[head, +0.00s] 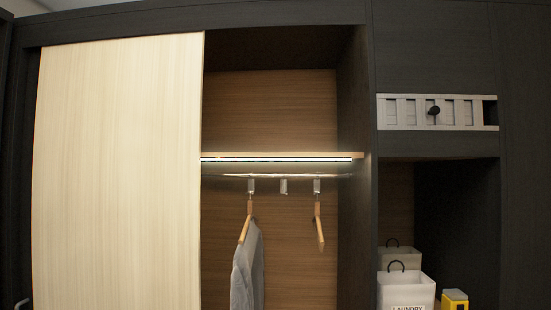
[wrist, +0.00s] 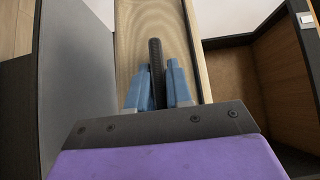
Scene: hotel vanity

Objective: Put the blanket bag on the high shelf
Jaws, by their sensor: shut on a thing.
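The high shelf (head: 280,156) is a light wood board with a lit front edge, in the open part of the wardrobe. The space above it looks empty. Two pale bags with dark handles stand in the lower right niche: a front one (head: 405,288) labelled LAUNDRY and one behind it (head: 399,258), partly hidden. I cannot tell whether either is the blanket bag. My gripper (wrist: 159,88) shows only in the wrist view, with blue fingers shut around a dark bar (wrist: 156,60). The bar lies before a light wood surface; what it belongs to is unclear.
A light wood sliding door (head: 118,175) covers the wardrobe's left part. Below the shelf is a rail with two hangers, one carrying a grey garment (head: 247,270). A white slotted panel (head: 405,112) is at upper right, and a yellow box (head: 455,300) stands beside the bags.

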